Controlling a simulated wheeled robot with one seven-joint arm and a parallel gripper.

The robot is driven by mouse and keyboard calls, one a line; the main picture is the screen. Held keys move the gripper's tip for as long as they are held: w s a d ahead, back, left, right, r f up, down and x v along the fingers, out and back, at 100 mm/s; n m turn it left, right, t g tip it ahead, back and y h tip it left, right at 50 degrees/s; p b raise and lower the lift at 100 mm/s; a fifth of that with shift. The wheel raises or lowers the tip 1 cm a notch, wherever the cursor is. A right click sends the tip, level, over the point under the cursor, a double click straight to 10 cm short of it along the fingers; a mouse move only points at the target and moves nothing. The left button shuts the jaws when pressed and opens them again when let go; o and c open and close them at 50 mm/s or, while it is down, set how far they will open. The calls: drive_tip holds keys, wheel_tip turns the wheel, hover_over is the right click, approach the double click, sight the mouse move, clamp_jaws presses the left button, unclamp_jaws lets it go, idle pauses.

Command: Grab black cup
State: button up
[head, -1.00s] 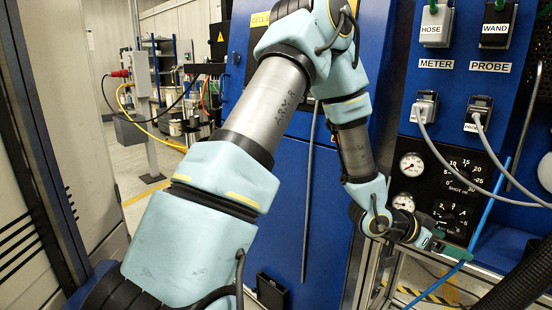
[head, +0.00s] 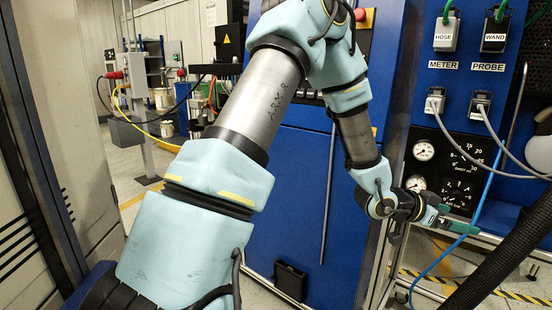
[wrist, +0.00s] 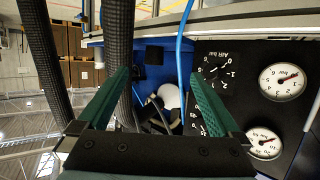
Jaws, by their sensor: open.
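I cannot make out a black cup in the head or wrist view. My gripper (head: 455,223) is at the right in the head view, in front of the lower part of the blue panel. In the wrist view its two green fingers (wrist: 160,78) are spread apart. Nothing is held between them. Behind them are a blue hose (wrist: 181,70), a white round object (wrist: 169,97) and a dark cluttered area that is hard to read.
A panel with pressure gauges (head: 424,151) is close beside my gripper. A thick black corrugated hose (head: 500,253) runs across the lower right. Grey cables (head: 463,155) hang from the METER and PROBE plugs. A blue cabinet (head: 300,200) stands behind my arm.

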drive_tip(key=w+a+r+n+t+y+p, duration=0.1)
drive_tip(key=w+a+n+t+y+p, duration=0.25)
drive_tip(key=a, duration=0.85)
drive_tip(key=w+a+r+n+y, duration=0.1)
drive_tip(key=w+a+n+y, duration=0.2)
drive_tip(key=w+a+y, duration=0.55)
drive_tip(key=s+a+r+n+g+y+p, duration=0.1)
drive_tip(key=s+a+n, duration=0.3)
drive_tip(key=a, duration=0.9)
drive_tip(key=s+a+r+n+g+p, duration=0.2)
drive_tip(key=s+a, duration=0.7)
drive_tip(key=a, duration=0.5)
wheel_tip(320, 180, up, 2)
drive_tip(key=n+g, duration=0.1)
drive_tip(key=n, duration=0.2)
drive_tip(key=shift+s+y+p, duration=0.3)
drive_tip(key=shift+y, duration=0.1)
